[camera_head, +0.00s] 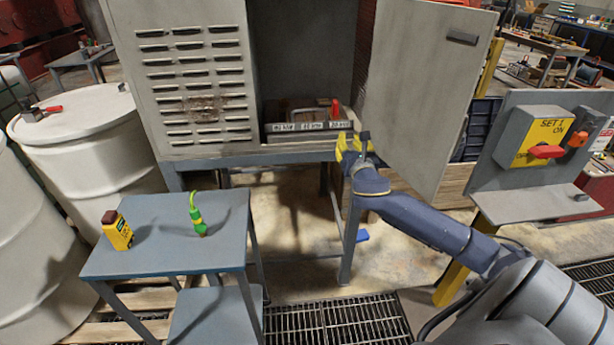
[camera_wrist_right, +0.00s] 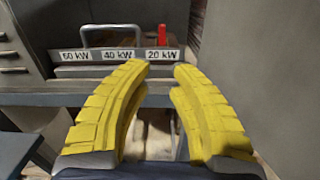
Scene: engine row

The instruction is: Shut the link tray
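The link tray (camera_head: 300,127) sits low in the open bay of the grey cabinet. Its front strip carries labels for several kW ratings, and it also shows in the right wrist view (camera_wrist_right: 95,71). A grey bar handle and a red upright piece stand behind the strip. How far the tray sticks out is hard to tell. My right gripper (camera_head: 353,146) has yellow fingers and is just in front of the tray's right end. In the wrist view its fingertips (camera_wrist_right: 161,72) are apart with nothing between them. My left gripper is not in view.
The cabinet door (camera_head: 425,85) stands open to the right of my right gripper. A switch box (camera_head: 540,137) is farther right. A small blue-grey table (camera_head: 165,255) at front left holds a yellow device (camera_head: 117,232) and a green connector (camera_head: 197,215). White drums (camera_head: 85,140) stand at left.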

